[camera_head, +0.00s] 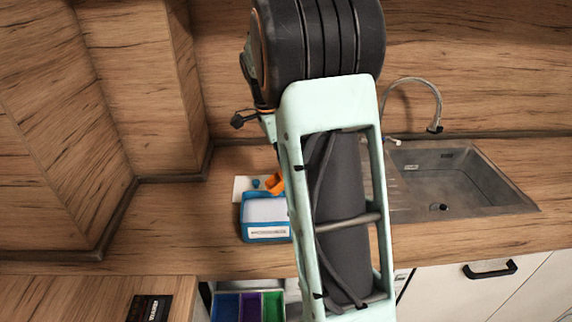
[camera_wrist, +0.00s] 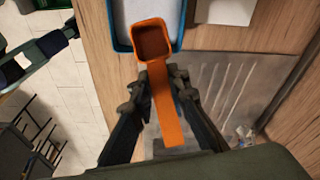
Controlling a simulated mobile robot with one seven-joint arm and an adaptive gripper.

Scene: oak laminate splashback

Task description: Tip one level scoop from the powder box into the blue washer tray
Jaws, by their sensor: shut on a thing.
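The powder box (camera_head: 246,218) is blue, filled with white powder and labelled in front, on the counter; it shows at the top of the wrist view (camera_wrist: 121,38). My gripper (camera_wrist: 157,82) is shut on the handle of the orange scoop (camera_wrist: 165,112). The scoop's square cup overlaps the box's near edge in the wrist view; no white powder shows inside it. In the head view the scoop (camera_head: 274,182) shows beside my arm, which hides my gripper. The washer tray (camera_head: 240,294), with blue, purple and green compartments, is below the counter at the bottom, partly cut off.
A sink (camera_head: 455,180) with a curved tap (camera_head: 412,82) lies to the right. A white card (camera_head: 241,187) and a small blue thing (camera_head: 256,183) are behind the box. A dark panel (camera_head: 150,308) is on the lower left worktop. The counter left of the box is clear.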

